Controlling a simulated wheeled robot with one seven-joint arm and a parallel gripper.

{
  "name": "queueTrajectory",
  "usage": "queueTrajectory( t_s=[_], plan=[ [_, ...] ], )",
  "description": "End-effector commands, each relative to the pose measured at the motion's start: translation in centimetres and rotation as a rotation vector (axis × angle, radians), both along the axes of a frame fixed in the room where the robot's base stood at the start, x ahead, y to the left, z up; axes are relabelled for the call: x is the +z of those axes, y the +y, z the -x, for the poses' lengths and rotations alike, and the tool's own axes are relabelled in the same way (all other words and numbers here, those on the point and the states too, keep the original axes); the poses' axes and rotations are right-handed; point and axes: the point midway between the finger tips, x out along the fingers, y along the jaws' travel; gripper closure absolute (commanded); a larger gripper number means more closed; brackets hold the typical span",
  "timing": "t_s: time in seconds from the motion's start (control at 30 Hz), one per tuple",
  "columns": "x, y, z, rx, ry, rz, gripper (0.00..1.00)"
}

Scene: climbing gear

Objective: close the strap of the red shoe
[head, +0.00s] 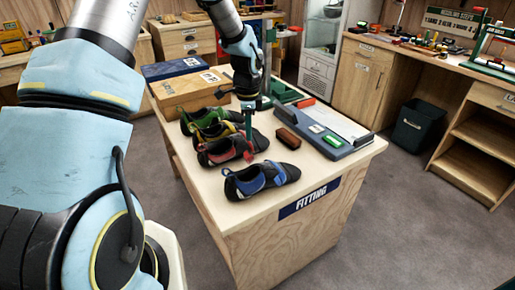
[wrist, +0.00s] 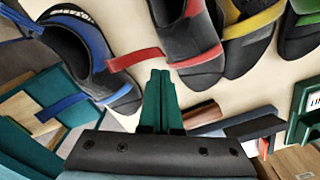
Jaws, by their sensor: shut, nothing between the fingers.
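The red shoe (head: 222,151) is black with red parts and lies on the table between the blue shoe (head: 262,180) and the yellow shoe (head: 211,131). In the wrist view the red shoe (wrist: 188,38) has its red strap (wrist: 135,59) sticking out sideways to the left, towards the blue shoe (wrist: 88,48). A red band (wrist: 197,60) also crosses its toe end. My gripper (head: 248,154) points down beside the red shoe. Its green fingers (wrist: 157,78) are shut and empty, with their tips just below the strap in the wrist view. I cannot tell whether they touch it.
A green shoe (head: 197,115) lies beyond the yellow one. A brown brush-like block (head: 288,138) and a grey-blue board (head: 325,135) lie to the right. Boxes (head: 187,88) stand behind the shoes. The table's front corner, by the FITTING sign (head: 310,198), is bare.

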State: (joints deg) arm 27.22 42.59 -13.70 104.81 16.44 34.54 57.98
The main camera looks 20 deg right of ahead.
Motion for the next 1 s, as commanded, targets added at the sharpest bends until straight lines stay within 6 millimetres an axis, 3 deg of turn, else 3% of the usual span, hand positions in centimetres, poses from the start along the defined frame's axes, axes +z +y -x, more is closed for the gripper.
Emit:
queueTrajectory(
  t_s=[0.6,1.0],
  plan=[
    [0.3,0.7,-3.4,0.002,0.000,0.000,1.00],
    [0.3,0.8,-3.7,0.001,0.000,0.000,1.00]
  ],
)
